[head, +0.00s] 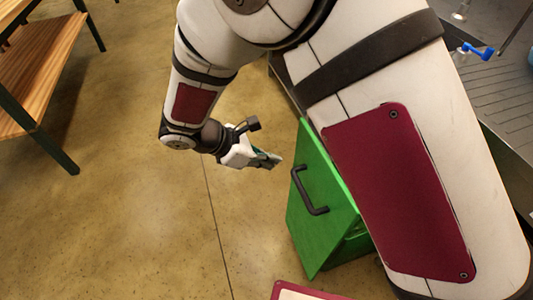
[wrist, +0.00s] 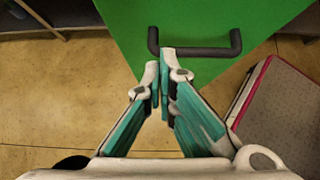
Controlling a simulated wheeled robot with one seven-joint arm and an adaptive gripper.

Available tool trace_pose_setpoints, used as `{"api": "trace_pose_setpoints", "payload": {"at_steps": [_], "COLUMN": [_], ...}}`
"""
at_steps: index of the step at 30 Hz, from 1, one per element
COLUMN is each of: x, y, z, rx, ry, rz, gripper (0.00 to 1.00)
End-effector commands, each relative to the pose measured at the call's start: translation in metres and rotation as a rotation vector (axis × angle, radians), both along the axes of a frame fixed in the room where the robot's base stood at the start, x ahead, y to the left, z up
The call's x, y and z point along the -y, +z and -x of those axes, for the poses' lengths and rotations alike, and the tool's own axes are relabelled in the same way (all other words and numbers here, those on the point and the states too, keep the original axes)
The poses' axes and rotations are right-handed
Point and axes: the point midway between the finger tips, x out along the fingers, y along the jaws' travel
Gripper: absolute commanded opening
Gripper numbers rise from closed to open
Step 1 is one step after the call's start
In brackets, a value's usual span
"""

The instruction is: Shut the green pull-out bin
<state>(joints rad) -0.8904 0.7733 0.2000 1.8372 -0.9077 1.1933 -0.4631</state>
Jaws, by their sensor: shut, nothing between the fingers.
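The green pull-out bin (head: 322,215) stands out from under the metal counter in the head view, with a gap showing behind its front panel. Its front panel (wrist: 190,22) fills the top of the wrist view. A black bar handle (head: 308,192) is on that panel; it also shows in the wrist view (wrist: 205,51). My gripper (head: 276,161) is shut and empty, in front of the panel near its upper part. In the wrist view its fingertips (wrist: 165,60) overlap the left part of the handle; I cannot tell whether they touch it. My arm hides part of the bin.
A metal counter (head: 500,100) with a blue-handled tap (head: 478,51) is at the right. A wooden shelf unit (head: 40,70) stands at the upper left. The floor (head: 130,220) in front of the bin is clear.

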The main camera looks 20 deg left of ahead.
Motion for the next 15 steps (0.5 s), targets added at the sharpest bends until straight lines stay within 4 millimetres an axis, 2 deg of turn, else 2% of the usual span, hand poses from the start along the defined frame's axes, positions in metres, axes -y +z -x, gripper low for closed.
{"api": "trace_pose_setpoints", "payload": {"at_steps": [1, 8, 15], "x": [0.008, 0.034, 0.059], "y": [-0.009, -0.041, -0.041], "z": [-0.004, -0.022, -0.039], "rx": [-0.003, -0.002, -0.002], "ry": [-0.001, -0.003, -0.002], "rz": [0.003, 0.002, -0.001], "gripper": [0.0, 0.0, 0.0]}}
